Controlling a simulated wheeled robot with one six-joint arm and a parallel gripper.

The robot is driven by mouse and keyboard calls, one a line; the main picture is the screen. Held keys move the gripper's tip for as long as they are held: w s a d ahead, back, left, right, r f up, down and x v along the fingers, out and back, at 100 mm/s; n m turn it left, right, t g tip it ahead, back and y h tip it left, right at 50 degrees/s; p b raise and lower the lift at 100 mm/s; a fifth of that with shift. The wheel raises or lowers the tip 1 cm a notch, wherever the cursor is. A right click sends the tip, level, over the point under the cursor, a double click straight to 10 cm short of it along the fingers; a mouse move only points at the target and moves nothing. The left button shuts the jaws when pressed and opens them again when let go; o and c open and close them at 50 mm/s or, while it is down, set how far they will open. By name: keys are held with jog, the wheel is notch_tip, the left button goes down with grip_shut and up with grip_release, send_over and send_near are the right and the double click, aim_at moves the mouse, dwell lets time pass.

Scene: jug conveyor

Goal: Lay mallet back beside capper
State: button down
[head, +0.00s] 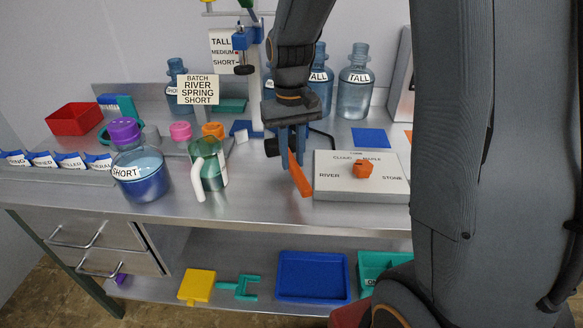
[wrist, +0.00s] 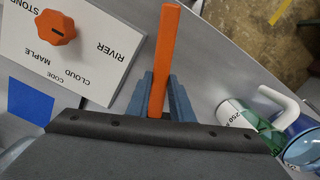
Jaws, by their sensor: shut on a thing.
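My gripper (head: 291,143) points down over the bench, shut on the orange handle of the mallet (head: 299,178). The free end of the handle slants down toward the bench's front edge. In the wrist view the handle (wrist: 165,50) stands out between the two blue fingers (wrist: 166,95). A dark block beside the fingers may be the mallet's head; I cannot tell. What looks like the capper (head: 244,40), an upright post with a blue carriage and a black tip, stands behind and left of my gripper. Whether the mallet touches the bench is unclear.
A white dial box (head: 338,188) with an orange knob lies just right of the handle. A green jug with a white handle (head: 208,168) and a SHORT jug (head: 140,175) stand left. TALL jugs (head: 355,85) stand behind. A blue square (head: 371,138) lies at right.

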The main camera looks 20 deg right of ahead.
aim_at(292, 161)
jog(key=shift+f+p, duration=0.4)
jog(key=shift+f, duration=1.75)
jog(key=c, duration=1.6)
grip_release()
jog(key=shift+f, duration=0.1)
jog(key=shift+o, duration=0.2)
jog(key=r+b, duration=0.1)
jog(key=r, duration=0.7)
jog(key=r+b, duration=0.1)
jog(key=r, duration=0.3)
jog(key=shift+w+r+b, duration=0.15)
jog(key=shift+w+b, duration=0.15)
jog(key=shift+w, duration=0.05)
